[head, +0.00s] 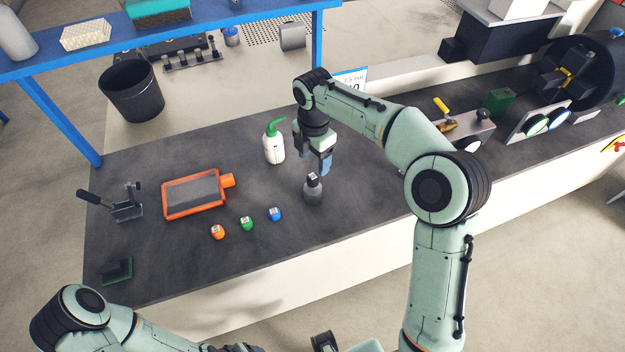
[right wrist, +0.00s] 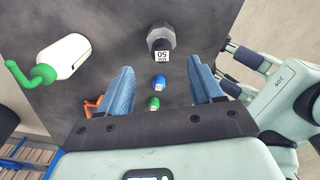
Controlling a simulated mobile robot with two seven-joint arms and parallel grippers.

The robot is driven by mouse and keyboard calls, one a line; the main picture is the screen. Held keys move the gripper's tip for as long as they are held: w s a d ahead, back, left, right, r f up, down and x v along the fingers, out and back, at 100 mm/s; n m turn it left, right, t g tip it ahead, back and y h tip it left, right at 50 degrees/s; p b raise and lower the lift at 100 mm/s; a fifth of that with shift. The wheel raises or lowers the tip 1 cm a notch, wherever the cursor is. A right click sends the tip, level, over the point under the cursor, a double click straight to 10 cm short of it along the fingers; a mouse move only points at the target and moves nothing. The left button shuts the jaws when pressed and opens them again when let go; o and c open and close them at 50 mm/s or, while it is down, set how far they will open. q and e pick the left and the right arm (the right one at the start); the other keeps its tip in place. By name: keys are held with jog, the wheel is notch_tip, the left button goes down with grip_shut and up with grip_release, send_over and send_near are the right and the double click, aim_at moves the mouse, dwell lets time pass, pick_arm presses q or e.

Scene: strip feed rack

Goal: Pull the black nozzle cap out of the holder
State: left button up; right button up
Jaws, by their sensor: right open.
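A small dark grey upright piece (head: 313,190) stands on the bench, with a narrower dark top (head: 312,178) bearing a white label. The top looks like the black nozzle cap and the grey body like its holder, but I cannot make out the border between them. In the right wrist view the grey piece (right wrist: 161,37) sits beyond the fingertips, its label reading 50. My right gripper (head: 326,167) is open and empty, above and slightly behind the piece, with its blue fingers pointing down. It also shows in the wrist view (right wrist: 158,66).
A white bottle with green spout (head: 274,146) stands left of my right gripper. Blue (head: 275,213), green (head: 247,223) and orange (head: 217,232) caps lie in front left. An orange-framed flask (head: 195,192) lies farther left. The bench around the grey piece is clear.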

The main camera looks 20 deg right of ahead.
aim_at(313, 175)
jog(key=shift+f, duration=0.8)
notch_tip(313, 175, down, 5)
jog(key=shift+s+f+b, duration=0.1)
jog(key=shift+s+b, duration=0.05)
jog(key=shift+b, duration=0.3)
jog(key=shift+a, duration=0.1)
grip_shut()
